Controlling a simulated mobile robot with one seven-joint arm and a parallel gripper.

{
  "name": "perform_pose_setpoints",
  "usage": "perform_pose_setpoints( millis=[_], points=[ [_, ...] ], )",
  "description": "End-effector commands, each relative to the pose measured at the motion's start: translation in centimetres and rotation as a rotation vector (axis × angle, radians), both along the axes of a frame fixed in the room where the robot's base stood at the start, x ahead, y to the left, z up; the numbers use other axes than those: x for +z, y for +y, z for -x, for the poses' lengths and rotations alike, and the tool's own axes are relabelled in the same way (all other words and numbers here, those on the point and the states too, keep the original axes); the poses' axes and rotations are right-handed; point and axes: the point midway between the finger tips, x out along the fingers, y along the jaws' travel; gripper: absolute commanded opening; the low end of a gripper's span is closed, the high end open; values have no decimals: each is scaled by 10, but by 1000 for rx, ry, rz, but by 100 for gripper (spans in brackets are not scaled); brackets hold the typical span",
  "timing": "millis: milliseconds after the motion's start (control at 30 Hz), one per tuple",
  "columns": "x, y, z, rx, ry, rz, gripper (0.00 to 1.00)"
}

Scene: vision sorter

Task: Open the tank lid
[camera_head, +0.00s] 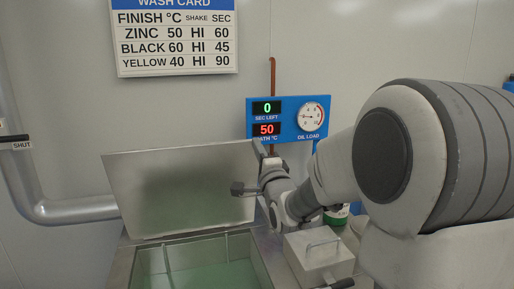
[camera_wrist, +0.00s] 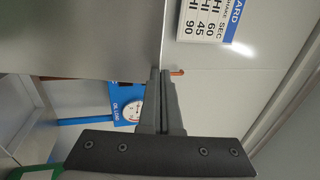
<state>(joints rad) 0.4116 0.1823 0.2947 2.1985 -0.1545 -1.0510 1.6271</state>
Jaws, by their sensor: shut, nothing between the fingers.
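The tank lid (camera_head: 180,190) is a flat grey metal panel. It stands raised and tilted back behind the open tank (camera_head: 262,262), which holds green liquid. In the wrist view the lid (camera_wrist: 80,35) fills the upper left. My gripper (camera_head: 258,148) is at the lid's upper right corner. In the wrist view my gripper (camera_wrist: 159,73) has its fingers together and empty, with the tips by that corner. I cannot tell whether they touch the lid. A small dark block (camera_head: 238,188) shows in front of the lid's right side, beside my wrist.
A blue panel (camera_head: 288,108) with displays and a dial is on the wall behind. A brown pipe (camera_head: 272,85) rises there. A box with a handle (camera_head: 318,258) stands right of the tank. A grey pipe (camera_head: 75,209) runs at left. The wash card (camera_head: 173,40) hangs above.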

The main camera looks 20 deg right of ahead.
Motion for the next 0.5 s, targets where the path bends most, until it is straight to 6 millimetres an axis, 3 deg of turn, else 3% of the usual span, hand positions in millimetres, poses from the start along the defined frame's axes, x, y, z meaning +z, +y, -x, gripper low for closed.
perform_pose_setpoints(
  millis=[167,500],
  points=[
    [3,0,-3,0,9,-1,0],
    [20,0,-51,0,153,-1,0]
  ],
)
